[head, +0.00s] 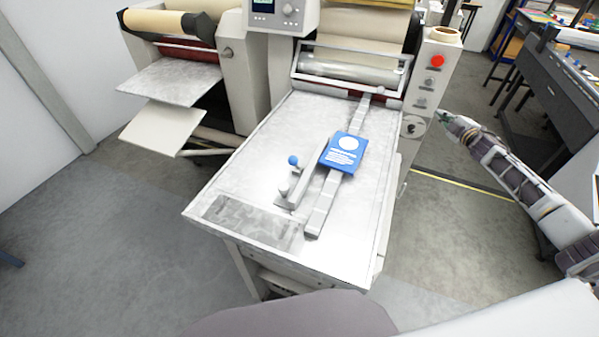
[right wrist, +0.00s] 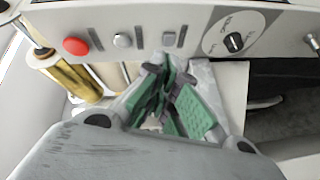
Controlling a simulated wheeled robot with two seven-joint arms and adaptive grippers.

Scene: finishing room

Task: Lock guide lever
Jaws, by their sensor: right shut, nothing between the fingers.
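The guide (head: 308,178) is a raised grey bar on the machine's feed table (head: 240,165). A lever with a blue ball knob (head: 293,160) stands at its left side, and a grey knob (head: 284,190) sits nearer the front. Whether the lever is locked cannot be told. My right gripper (head: 447,119) is shut and empty, off the table's right side near the dial on the control panel. Its green-padded fingers (right wrist: 170,105) show in the right wrist view, below the dial (right wrist: 233,42). My left gripper is not in view.
The side panel carries a red button (head: 437,61). A roller (head: 350,68) spans the table's far end. The table's left part is clear.

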